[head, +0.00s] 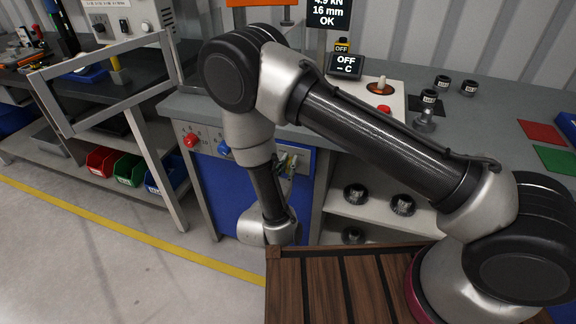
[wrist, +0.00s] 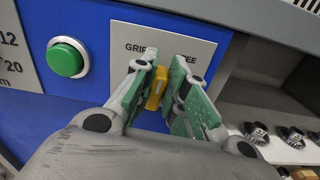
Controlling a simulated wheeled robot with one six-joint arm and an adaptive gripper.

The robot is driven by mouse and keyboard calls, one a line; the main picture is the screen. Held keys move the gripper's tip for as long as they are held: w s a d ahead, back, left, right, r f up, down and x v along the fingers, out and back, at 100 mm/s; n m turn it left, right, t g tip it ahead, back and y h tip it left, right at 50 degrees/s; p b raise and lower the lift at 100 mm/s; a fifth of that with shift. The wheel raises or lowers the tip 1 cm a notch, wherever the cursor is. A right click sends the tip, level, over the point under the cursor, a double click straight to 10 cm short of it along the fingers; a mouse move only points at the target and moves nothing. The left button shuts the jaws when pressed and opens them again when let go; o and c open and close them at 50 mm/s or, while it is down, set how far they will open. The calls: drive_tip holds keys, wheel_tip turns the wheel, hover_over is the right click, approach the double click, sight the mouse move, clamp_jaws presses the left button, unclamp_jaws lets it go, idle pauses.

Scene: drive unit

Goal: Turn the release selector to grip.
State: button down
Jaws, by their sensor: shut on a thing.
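The release selector (wrist: 155,88) is a small yellow handle on a grey label plate (wrist: 190,45) set in a blue panel. The plate reads GRIP at left and FREE at right, the latter partly covered by a finger. My gripper (wrist: 158,92) has its green-padded fingers on either side of the handle, shut on it. The handle stands nearly upright in the wrist view, its top leaning slightly right; which label it points to I cannot tell. In the head view my gripper (head: 287,164) is small and partly hidden at the bench's blue front.
A green button (wrist: 67,57) lies left of the label plate. Red (head: 191,140) and blue (head: 224,147) knobs sit on the bench front. Shelves with dark round parts (head: 355,194) are right of the panel.

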drive_tip(key=shift+n, duration=0.4)
drive_tip(key=shift+w+a+f+n, duration=0.1)
drive_tip(key=shift+a+n, duration=0.1)
drive_tip(key=shift+n, duration=1.1)
drive_tip(key=shift+w+a+f+n, duration=0.1)
drive_tip(key=shift+a+n, duration=0.1)
drive_tip(key=shift+n, duration=1.1)
drive_tip(key=shift+a+n, duration=0.2)
drive_tip(key=shift+n, duration=1.1)
drive_tip(key=c, duration=1.4)
unclamp_jaws()
drive_tip(key=shift+c, duration=0.2)
wheel_tip(320, 180, up, 10)
